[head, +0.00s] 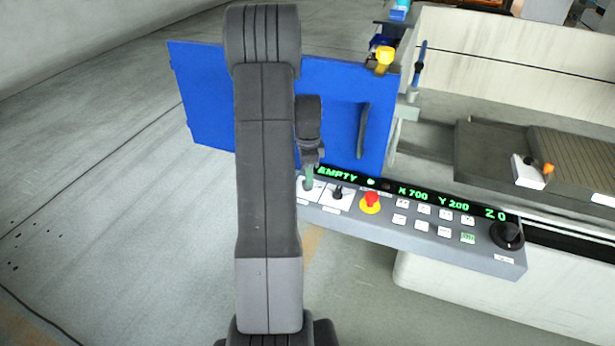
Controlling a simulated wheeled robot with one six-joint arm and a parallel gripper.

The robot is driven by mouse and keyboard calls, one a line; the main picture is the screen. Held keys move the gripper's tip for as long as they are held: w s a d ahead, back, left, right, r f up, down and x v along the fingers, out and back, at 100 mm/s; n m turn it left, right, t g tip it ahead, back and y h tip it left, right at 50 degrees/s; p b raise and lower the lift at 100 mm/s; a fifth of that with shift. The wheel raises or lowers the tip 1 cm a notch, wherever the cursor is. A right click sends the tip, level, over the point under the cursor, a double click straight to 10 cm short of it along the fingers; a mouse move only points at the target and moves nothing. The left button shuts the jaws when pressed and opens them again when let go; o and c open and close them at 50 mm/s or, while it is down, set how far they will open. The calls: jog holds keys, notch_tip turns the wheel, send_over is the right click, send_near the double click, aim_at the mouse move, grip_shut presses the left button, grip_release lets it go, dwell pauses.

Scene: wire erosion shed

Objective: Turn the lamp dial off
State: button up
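A grey control panel (400,238) runs across the middle of the head view. A large round black dial (507,235) sits at its right end, above a small label too small to read. A small black rotary knob (339,191) on a white plate is near its left end, with a green switch (308,178) left of it. I cannot tell from the labels which one is the lamp dial. My gripper (313,160) points down over the panel's left end, close to the green switch. Its fingers are too small and dark to tell whether they are open or touching anything.
A red mushroom button (370,202) with a yellow collar and several white push buttons (422,226) lie between the knobs. A green-lettered display (420,197) runs behind. A blue door (340,90) stands behind my arm. A white box with an orange knob (548,168) sits at right.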

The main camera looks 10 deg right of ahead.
jog(key=shift+f, duration=1.3)
grip_shut()
jog(key=shift+n, duration=0.4)
jog(key=n+b, duration=0.2)
jog(key=n, duration=0.2)
jog(key=shift+n, duration=0.3)
jog(key=n+b, duration=0.1)
jog(key=n, duration=0.5)
jog(key=shift+r+n, duration=0.1)
jog(key=shift+n, duration=0.3)
